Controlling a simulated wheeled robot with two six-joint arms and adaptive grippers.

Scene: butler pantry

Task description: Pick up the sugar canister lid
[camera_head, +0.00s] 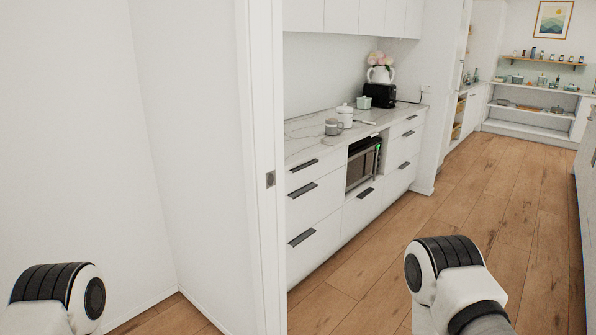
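A white canister (344,119) stands upright on the marble counter, some distance ahead of me. A white lid with a small knob (345,107) sits on top of it. It looks like the sugar canister, but any label is too small to read. Only links of my two arms show along the bottom of the picture. Neither gripper is in view, so whether they are open or shut is hidden.
A grey mug (333,127), a small pale green pot (363,102) and a black appliance (380,94) share the counter (310,146). A white door frame (264,220) and wall stand close on the left. The wooden floor (400,225) is clear ahead.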

